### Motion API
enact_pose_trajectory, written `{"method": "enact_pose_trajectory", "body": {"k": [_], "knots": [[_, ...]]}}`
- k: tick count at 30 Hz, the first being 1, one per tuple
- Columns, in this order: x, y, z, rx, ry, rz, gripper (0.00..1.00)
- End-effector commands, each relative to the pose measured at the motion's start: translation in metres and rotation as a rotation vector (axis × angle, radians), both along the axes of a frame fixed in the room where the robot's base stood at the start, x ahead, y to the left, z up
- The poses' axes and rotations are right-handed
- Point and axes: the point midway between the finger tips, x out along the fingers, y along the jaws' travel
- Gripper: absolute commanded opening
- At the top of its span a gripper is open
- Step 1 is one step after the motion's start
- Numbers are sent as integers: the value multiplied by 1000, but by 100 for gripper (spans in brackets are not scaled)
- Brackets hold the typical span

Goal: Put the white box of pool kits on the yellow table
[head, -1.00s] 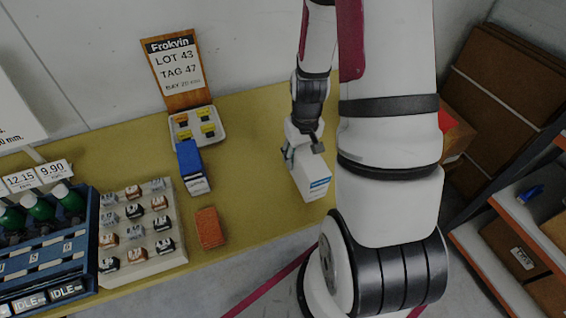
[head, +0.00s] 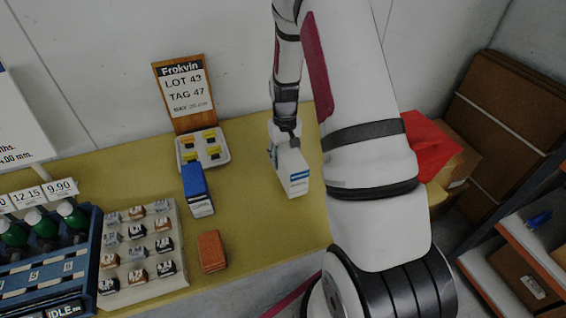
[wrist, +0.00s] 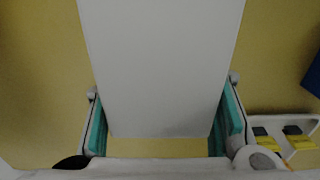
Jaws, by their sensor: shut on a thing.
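The white box (head: 292,170) has a blue stripe on its near end. My gripper (head: 283,142) is shut on it, and the box is over the right part of the yellow table (head: 250,215). In the wrist view the white box (wrist: 160,60) fills the middle, between the teal finger pads of my gripper (wrist: 165,130), with the yellow surface (wrist: 45,70) around it. I cannot tell whether the box touches the table or hangs just above it.
Left of the box are a blue box (head: 196,188), a white tray (head: 203,150) with yellow-and-black items, an orange block (head: 211,251) and a rack of small blocks (head: 140,255). A Frokvin sign (head: 184,92) stands behind. The table around the white box is clear.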

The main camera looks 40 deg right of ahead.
Motion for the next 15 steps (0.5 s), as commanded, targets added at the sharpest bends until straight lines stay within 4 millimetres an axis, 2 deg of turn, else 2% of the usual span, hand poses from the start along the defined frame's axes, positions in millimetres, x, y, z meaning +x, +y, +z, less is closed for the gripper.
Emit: {"method": "enact_pose_trajectory", "body": {"k": [3,9,15], "knots": [[11,-1,-1,-1,-2,1,0],[9,-1,-28,2,3,0,0],[10,-1,-36,-1,-2,0,0]]}}
